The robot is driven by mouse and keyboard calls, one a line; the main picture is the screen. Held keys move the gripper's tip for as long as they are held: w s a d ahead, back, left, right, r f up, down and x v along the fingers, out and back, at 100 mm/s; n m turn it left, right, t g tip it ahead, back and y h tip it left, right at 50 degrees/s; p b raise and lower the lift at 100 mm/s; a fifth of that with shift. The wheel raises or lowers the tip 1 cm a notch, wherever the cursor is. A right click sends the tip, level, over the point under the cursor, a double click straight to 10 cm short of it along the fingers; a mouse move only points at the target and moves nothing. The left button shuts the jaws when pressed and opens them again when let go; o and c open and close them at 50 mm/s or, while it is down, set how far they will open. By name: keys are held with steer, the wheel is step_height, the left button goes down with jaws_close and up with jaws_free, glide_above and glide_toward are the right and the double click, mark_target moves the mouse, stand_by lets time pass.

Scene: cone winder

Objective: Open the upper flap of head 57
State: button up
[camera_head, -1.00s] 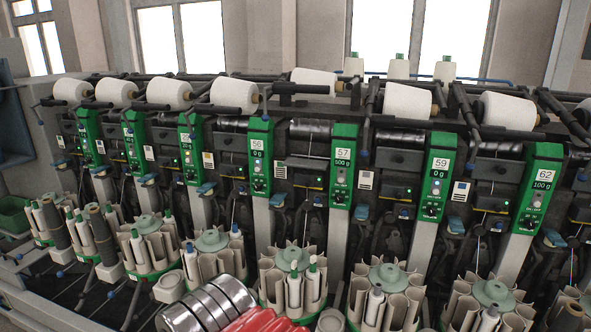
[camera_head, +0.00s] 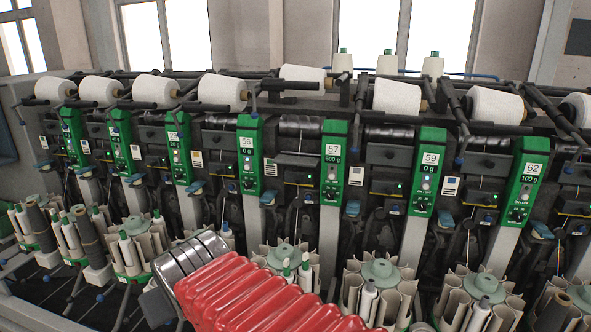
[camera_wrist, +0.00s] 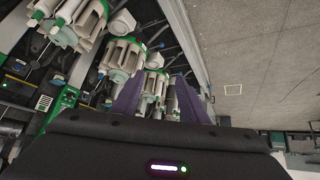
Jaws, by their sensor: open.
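Head 57 is marked by a green panel (camera_head: 331,178) reading 57 and 500 g, right of centre in the head view. To the left of this panel is a dark grey flap (camera_head: 297,160), below a shiny dark drum (camera_head: 300,126). I cannot tell how far the flap is tilted. My gripper shows in the wrist view (camera_wrist: 162,97), with two purple fingers apart and nothing between them. Its fingers are not clear in the head view, where my red-sleeved arm covers the lower middle. The wrist view looks sideways along the bobbin magazines, with no readable head 57.
Green panels of heads 56 (camera_head: 248,155), 59 (camera_head: 428,180) and 62 (camera_head: 525,180) stand on both sides. Bobbin magazines (camera_head: 378,285) line the front below. White cones (camera_head: 397,97) sit along the top. Open floor (camera_wrist: 245,60) shows at right in the wrist view.

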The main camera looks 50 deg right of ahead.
steer(key=w+d+r+m+t+h, duration=0.1)
steer(key=w+d+r+h, duration=0.1)
steer(key=w+d, duration=0.35)
steer(key=w+d+r+m+t+h, duration=0.1)
steer(key=w+d, duration=0.2)
steer(key=d, duration=0.5)
steer(key=m+t+h, duration=0.3)
steer(key=t+h, duration=0.2)
glide_toward(297, 169)
steer(key=v, duration=0.2)
steer(key=shift+s+f, duration=0.2)
steer(key=shift+f, duration=0.1)
steer(key=x, duration=1.3)
steer(key=shift+w+r, duration=0.2)
steer(key=shift+w, duration=0.25)
steer(key=shift+c, duration=0.4)
